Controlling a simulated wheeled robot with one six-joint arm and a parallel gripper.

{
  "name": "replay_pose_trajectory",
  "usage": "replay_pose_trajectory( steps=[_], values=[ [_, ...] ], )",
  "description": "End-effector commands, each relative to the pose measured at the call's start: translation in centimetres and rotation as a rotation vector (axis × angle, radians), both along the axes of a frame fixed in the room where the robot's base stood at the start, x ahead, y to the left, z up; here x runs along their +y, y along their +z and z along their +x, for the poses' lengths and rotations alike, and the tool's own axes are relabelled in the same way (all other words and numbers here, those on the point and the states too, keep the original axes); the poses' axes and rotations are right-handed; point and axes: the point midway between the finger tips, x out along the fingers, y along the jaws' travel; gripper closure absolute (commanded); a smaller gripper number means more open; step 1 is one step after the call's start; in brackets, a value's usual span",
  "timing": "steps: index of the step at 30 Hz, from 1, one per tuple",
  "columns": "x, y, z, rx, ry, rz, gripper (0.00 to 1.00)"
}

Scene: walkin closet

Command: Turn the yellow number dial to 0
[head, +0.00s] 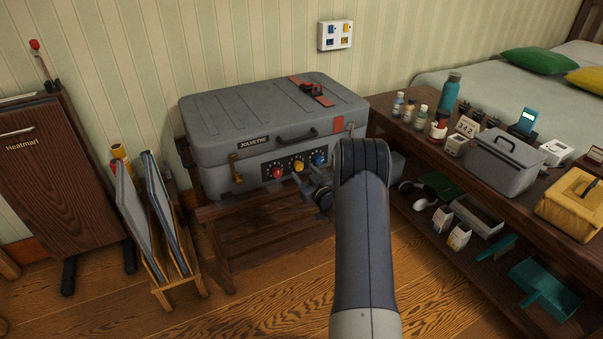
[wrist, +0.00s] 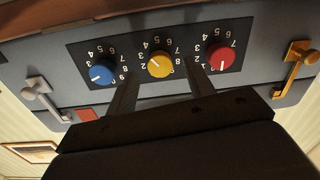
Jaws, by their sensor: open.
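The yellow number dial (head: 298,165) is the middle one of three on the front of a grey case (head: 262,105). In the wrist view, which is upside down, the yellow dial (wrist: 159,64) shows a white pointer line near the 2 and 3; the exact reading is too small to tell. My gripper (wrist: 162,74) is open, with one finger on each side of the yellow dial's lower edge in that view. I cannot tell whether they touch it. In the head view my gripper (head: 315,190) is close in front of the case, partly hidden by my arm.
The red dial (head: 277,172) and blue dial (head: 319,158) sit close on either side. The case has an orange latch (head: 235,168), a dark handle (head: 297,134) and a wooden stand (head: 270,232) below. A crowded wooden shelf (head: 480,190) stands at right.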

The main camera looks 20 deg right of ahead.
Motion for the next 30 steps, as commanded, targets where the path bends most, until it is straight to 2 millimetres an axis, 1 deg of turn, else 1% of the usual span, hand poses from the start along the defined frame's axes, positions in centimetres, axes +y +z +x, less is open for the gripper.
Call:
replay_pose_trajectory(
  steps=[1,3,6,16,17,30],
  values=[
    [0.1,-0.2,0.7,0.000,0.001,-0.001,0.50],
    [0.1,-0.1,1.3,-0.001,0.001,0.000,0.50],
    [0.1,0.0,2.0,0.000,0.000,0.000,0.50],
    [0.1,0.0,2.3,0.001,0.000,0.001,0.50],
    [0.1,0.0,2.3,0.001,0.000,0.001,0.51],
    [0.1,0.0,2.2,0.001,0.000,0.000,0.87]
  ],
)
